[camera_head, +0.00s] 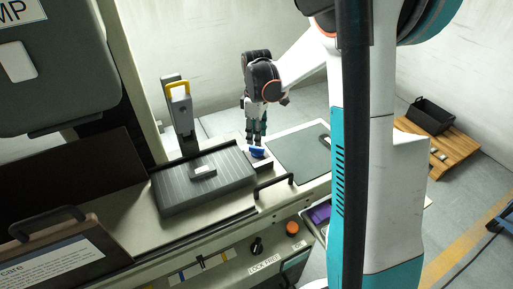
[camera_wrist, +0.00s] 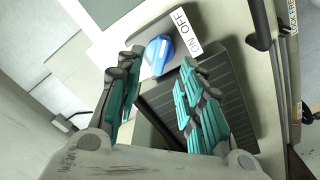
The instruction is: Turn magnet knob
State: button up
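The magnet knob is a blue round knob with a lighter bar (camera_wrist: 158,55) on a dark grey block, beside a white ON/OFF label (camera_wrist: 187,32). In the head view the knob (camera_head: 257,152) sits at the right end of the ribbed dark magnetic chuck (camera_head: 205,180). My gripper (camera_wrist: 161,62) is open, with one teal-padded finger on each side of the knob in the wrist picture. In the head view my gripper (camera_head: 256,140) points down just above the knob. I cannot tell whether the fingertips touch it.
A dark handle (camera_head: 273,184) is at the bench's front edge. A grey mat (camera_head: 300,150) lies to the right, with mostly clear room over it.

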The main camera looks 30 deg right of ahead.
aim_at(257, 147)
jog(key=shift+f+b, duration=0.55)
jog(key=shift+f, duration=2.25)
jog(key=shift+c, duration=0.2)
grip_shut()
